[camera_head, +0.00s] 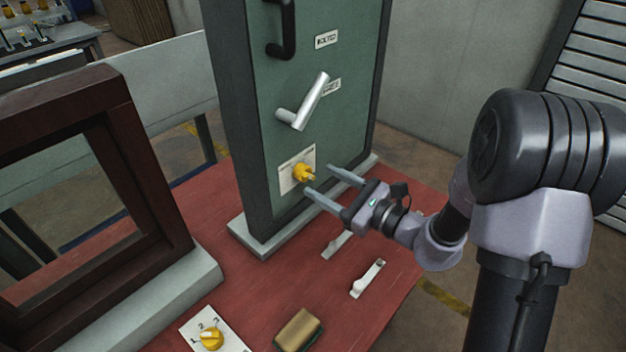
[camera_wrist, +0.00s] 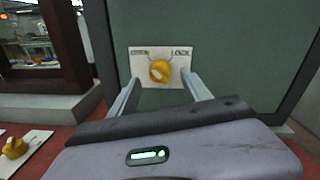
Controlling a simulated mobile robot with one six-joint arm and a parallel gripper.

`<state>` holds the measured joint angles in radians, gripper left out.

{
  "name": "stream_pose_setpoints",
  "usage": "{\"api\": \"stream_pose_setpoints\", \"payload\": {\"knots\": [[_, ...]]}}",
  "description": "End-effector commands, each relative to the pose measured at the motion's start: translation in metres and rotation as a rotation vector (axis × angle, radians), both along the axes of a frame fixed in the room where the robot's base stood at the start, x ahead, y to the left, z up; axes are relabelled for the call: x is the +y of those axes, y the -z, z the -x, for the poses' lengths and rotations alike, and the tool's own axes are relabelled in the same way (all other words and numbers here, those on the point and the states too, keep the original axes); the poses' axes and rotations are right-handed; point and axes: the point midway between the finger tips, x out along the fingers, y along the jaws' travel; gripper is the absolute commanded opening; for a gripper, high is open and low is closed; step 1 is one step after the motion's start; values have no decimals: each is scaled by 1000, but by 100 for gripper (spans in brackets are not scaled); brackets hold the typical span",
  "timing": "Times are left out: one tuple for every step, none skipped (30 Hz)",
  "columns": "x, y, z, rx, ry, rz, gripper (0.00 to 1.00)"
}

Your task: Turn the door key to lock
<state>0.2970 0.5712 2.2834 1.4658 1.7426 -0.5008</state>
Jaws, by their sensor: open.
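The yellow door key (camera_head: 303,173) sits in a white label plate (camera_head: 288,181) low on the green door panel (camera_head: 268,200). In the wrist view the key (camera_wrist: 160,71) shows between my fingers, with a word on each side of the plate (camera_wrist: 142,60); the right one reads "LOCK", the left is blurred.
A silver lever handle (camera_head: 305,103) and a black pull handle (camera_head: 285,28) are above the key. A brown window frame (camera_head: 150,180) stands left. On the red table (camera_head: 255,300) lie a yellow dial (camera_head: 211,339), a brown block (camera_head: 299,329) and a pale handle (camera_head: 368,279).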

Motion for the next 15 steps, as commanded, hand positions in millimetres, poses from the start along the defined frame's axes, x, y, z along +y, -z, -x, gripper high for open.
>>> {"api": "stream_pose_setpoints", "payload": {"knots": [[9,1,-6,-1,-4,0,56],[12,1,-10,-2,-4,1,56],[16,1,-14,0,-2,0,56],[20,1,-16,0,-3,0,56],[21,1,-19,0,-2,1,56],[24,0,-21,-1,-1,1,56],[25,0,-23,0,-2,0,56],[27,0,-23,0,-2,-1,56],[27,0,-24,0,-1,-1,56],[28,0,-25,1,-1,-1,56],[28,0,-25,1,0,-1,56],[28,0,-25,1,0,-1,56],[28,0,-25,1,0,-1,56],[28,0,-25,1,0,-1,56],[28,0,-25,1,0,-1,56]]}}
